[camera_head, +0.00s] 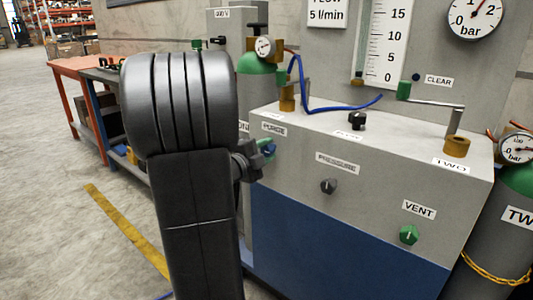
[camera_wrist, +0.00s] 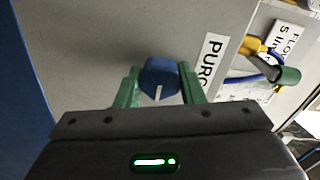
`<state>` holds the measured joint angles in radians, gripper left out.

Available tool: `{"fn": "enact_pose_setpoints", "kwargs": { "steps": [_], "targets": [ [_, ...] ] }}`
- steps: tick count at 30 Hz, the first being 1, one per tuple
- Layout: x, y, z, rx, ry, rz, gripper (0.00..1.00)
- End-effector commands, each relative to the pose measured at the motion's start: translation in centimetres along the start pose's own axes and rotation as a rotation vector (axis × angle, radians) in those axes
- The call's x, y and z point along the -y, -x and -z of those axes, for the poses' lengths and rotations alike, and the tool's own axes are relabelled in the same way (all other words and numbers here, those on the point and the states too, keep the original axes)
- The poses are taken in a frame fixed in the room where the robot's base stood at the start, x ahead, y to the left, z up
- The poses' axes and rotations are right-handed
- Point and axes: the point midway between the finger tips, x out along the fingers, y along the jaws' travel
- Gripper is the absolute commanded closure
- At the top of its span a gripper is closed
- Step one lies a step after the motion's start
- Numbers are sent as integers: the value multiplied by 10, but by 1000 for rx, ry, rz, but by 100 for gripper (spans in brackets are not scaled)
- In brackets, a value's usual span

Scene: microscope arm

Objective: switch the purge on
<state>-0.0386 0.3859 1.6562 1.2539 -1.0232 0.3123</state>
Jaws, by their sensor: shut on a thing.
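The blue purge knob (camera_wrist: 160,72) is on the grey cabinet front, beside the PURGE label (camera_wrist: 210,62). A white line on the knob points toward the bottom of the wrist view. My gripper (camera_wrist: 159,84) has its two green fingers on either side of the knob, shut on it. In the head view, a small part of the blue knob (camera_head: 270,151) shows just below the PURGE label (camera_head: 273,129), and my arm hides most of my gripper. The knob's line cannot be made out there.
The black PRESSURE knob (camera_head: 328,186) and green VENT knob (camera_head: 408,235) are to the right on the same front. A blue hose (camera_head: 340,109) and brass fittings are on the cabinet top. A gas cylinder (camera_head: 513,235) stands at the right. Floor is free at the left.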

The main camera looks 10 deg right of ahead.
Motion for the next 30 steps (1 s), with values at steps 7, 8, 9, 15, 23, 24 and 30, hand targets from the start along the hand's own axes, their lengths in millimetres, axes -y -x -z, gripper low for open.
{"fn": "enact_pose_setpoints", "kwargs": {
  "steps": [7,8,9,15,23,24,30],
  "targets": [
    [-1,0,0,0,-4,-3,88],
    [-1,0,0,0,-4,-3,88],
    [-1,0,0,0,-4,-3,88],
    [-1,0,0,0,-3,-2,43],
    [0,1,0,0,-3,-1,43],
    [0,3,0,1,-3,-1,43],
    [2,30,0,3,-2,-1,43]
  ]
}}
